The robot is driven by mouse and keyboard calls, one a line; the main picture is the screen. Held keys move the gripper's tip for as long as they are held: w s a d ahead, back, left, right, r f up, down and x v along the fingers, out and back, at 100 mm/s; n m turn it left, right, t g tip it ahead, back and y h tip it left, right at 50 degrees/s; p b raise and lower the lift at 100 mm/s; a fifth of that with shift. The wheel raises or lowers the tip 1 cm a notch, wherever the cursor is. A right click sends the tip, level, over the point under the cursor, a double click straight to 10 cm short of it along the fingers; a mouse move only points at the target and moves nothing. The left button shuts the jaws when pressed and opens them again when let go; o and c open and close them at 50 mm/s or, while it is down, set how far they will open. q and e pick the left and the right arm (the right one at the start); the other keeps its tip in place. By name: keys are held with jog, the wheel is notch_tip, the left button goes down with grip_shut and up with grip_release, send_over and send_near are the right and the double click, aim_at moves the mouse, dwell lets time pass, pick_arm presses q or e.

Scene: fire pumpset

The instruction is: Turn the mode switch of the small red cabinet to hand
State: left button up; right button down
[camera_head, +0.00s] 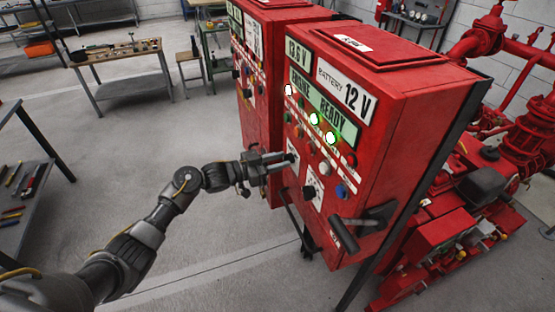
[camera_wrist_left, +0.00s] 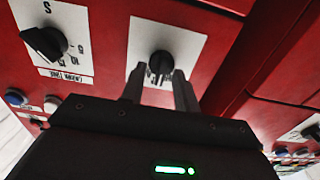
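The red cabinet (camera_head: 415,90) with ENGINE READY and BATTERY 12 V panels stands in front of me. Its face carries a black knob on a white plate (camera_head: 293,150), beside my left gripper (camera_head: 280,159), which reaches in from the left. In the left wrist view a black round knob (camera_wrist_left: 160,64) sits on a white plate (camera_wrist_left: 192,45). The two dark fingers of my left gripper (camera_wrist_left: 160,84) stand apart on either side of its lower part, with small gaps seeming to show. Contact is hard to tell. My right gripper is not in view.
A second black selector knob (camera_head: 309,191) is lower on the face; it also shows in the left wrist view (camera_wrist_left: 45,43). A black lever handle (camera_head: 362,220) juts out at the lower right. Another red cabinet (camera_head: 262,110) stands just behind. Open floor lies left.

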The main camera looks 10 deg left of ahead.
pick_arm(q)
jog(key=c, duration=0.7)
jog(key=shift+a, duration=0.15)
grip_shut()
jog(key=shift+f+n+p, duration=0.1)
jog(key=shift+n+p, duration=2.9)
jog(key=shift+n, duration=1.4)
